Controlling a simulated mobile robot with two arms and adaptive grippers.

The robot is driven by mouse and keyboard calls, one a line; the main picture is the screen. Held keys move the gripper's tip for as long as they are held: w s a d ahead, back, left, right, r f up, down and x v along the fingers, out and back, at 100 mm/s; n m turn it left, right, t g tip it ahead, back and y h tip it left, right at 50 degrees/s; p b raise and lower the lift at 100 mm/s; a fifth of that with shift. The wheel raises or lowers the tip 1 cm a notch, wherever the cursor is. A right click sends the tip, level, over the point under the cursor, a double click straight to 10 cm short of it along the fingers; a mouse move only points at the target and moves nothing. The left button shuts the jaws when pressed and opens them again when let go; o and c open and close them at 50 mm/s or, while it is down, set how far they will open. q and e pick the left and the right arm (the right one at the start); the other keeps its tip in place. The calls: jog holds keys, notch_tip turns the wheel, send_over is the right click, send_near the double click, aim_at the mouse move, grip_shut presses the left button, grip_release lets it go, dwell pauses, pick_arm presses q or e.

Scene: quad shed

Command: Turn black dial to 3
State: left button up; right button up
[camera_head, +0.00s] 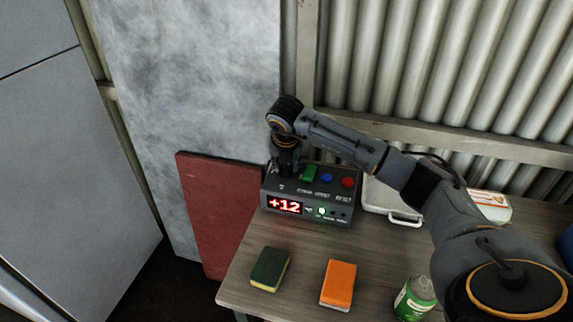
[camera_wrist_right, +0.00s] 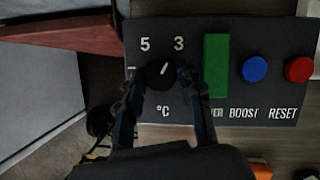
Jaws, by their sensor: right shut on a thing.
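The control box (camera_head: 338,209) stands on the table with a red display reading +12. Its black dial (camera_wrist_right: 157,77) shows in the right wrist view, near the printed 5 and 3 above the °C mark. The dial's white pointer line tilts up and to the right, toward the 3. My right gripper (camera_wrist_right: 160,86) comes down on the dial and is shut on it, one finger on each side. In the head view, the right gripper (camera_head: 287,165) hides the dial. My left gripper is not in view.
Next to the dial are a green switch (camera_wrist_right: 216,65), a blue button (camera_wrist_right: 255,69) and a red button (camera_wrist_right: 299,70). A red board (camera_head: 217,215) leans at left.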

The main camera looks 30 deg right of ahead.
jog(key=o, duration=1.2)
jog(key=shift+c, duration=0.2)
jog(key=shift+r, duration=0.1)
jog(key=v, duration=1.2)
